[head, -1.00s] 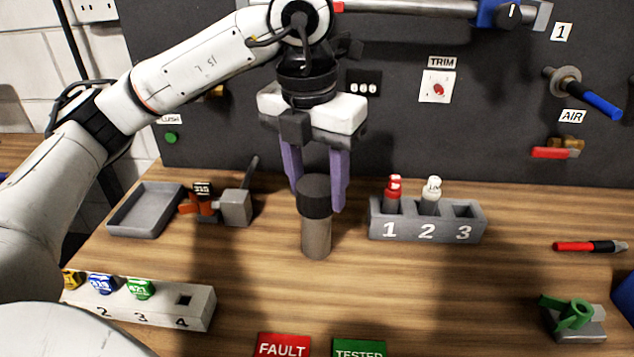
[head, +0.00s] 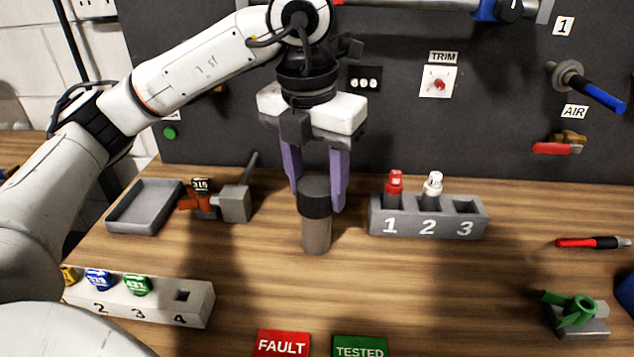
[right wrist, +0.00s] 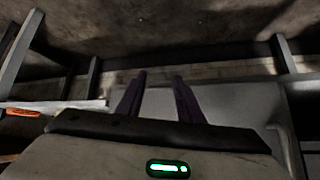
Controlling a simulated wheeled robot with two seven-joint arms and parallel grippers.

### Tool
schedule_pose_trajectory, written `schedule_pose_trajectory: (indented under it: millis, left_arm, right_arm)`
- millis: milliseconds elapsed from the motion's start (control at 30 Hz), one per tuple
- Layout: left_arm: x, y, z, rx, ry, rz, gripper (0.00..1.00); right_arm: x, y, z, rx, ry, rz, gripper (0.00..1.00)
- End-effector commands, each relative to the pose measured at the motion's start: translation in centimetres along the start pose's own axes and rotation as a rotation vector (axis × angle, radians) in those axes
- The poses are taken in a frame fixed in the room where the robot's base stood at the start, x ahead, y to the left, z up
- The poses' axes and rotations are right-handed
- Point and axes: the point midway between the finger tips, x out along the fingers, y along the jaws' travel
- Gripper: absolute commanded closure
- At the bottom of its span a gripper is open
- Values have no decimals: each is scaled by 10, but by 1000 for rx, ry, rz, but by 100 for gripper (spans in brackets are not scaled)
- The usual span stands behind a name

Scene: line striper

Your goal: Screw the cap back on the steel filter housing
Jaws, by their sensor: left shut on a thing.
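The steel filter housing (head: 316,237) is a grey-brown cylinder standing upright on the bench in the middle of the head view. The black cap (head: 315,198) is on top of it, in line with it, with no gap visible between them. How far the threads are engaged cannot be seen. My left gripper (head: 319,200) points down from above, its purple fingers shut on the cap. The far side of the cap is hidden. My right gripper (right wrist: 159,76) shows only in the right wrist view, its purple fingers apart with nothing between them.
A numbered grey holder (head: 428,226) with a red and a white bottle stands close to the right. A grey tray (head: 146,213) and a small clamp-like fixture (head: 236,204) are to the left. A slotted block (head: 150,312), FAULT (head: 283,344) and TESTED (head: 360,348) plates are in front.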

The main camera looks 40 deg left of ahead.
Motion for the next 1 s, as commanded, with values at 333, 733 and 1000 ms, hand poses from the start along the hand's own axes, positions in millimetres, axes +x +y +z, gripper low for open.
schedule_pose_trajectory:
  millis: [333, 733, 1000]
  left_arm:
    - [2, 0, 0, 0, 0, 0, 79]
    - [2, 0, 0, 0, 0, 0, 33]
    - [2, 0, 0, 0, 0, 0, 38]
  right_arm:
    - [1, 0, 1, 0, 0, 0, 67]
    - [2, 0, 2, 0, 0, 0, 67]
    - [2, 0, 2, 0, 0, 0, 67]
